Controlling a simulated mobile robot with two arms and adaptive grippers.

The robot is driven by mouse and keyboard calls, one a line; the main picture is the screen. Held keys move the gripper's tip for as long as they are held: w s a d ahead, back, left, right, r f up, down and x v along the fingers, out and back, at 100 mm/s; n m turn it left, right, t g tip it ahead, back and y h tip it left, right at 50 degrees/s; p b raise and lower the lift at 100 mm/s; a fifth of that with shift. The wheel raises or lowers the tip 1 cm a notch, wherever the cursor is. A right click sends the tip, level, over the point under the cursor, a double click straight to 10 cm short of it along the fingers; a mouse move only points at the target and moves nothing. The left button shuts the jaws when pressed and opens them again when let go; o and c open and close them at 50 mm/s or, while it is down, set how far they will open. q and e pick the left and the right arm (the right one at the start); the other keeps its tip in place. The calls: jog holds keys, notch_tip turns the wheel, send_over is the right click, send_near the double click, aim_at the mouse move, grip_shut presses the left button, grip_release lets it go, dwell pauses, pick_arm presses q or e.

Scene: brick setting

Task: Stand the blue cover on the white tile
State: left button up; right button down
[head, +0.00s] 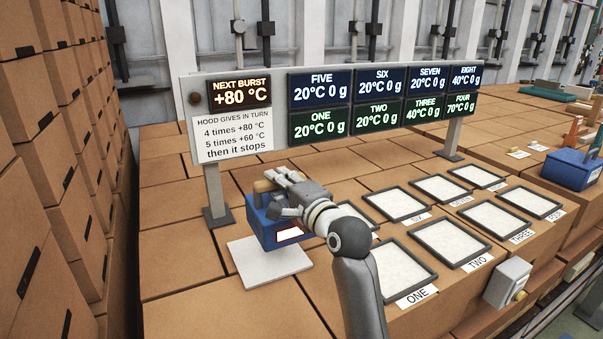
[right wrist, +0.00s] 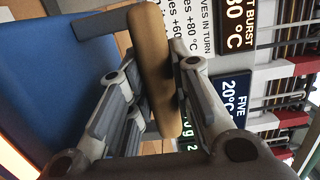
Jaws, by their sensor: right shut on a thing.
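The blue cover (head: 262,228) is a box shape with a light wooden handle (head: 263,186) on top and a bright orange-edged patch on one side. My right gripper (head: 284,183) is shut on that handle; in the right wrist view the handle (right wrist: 148,60) lies between the fingers, with the blue cover (right wrist: 45,85) at left. The white tile (head: 262,270) lies flat on the brown surface. The cover appears upright over the tile's far part; I cannot tell whether they touch. The gripper and wrist hide part of the cover. My left gripper is not in view.
Several dark-framed white pads (head: 407,270), with number labels, lie to the right. A display board (head: 340,105) on posts stands behind them. A second blue box (head: 571,169) is at the far right. Stacked brown boxes (head: 48,150) rise at left. Bare surface surrounds the tile's left side.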

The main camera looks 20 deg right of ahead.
aim_at(265, 198)
jog(key=w+a+f, duration=0.2)
jog(key=f, duration=0.1)
jog(key=w+f+p, duration=0.1)
jog(key=shift+a+f, duration=0.25)
jog(key=shift+a, duration=0.15)
jog(key=shift+f+p, duration=0.55)
jog(key=shift+f, duration=1.05)
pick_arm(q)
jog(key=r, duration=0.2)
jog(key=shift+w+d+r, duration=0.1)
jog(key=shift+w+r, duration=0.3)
pick_arm(e)
jog(key=c, duration=1.6)
grip_release()
jog(key=shift+f, duration=0.45)
jog(key=o, duration=0.3)
jog(key=shift+s+a+r, duration=0.1)
jog(key=shift+s+r, duration=0.05)
jog(key=shift+s, duration=0.05)
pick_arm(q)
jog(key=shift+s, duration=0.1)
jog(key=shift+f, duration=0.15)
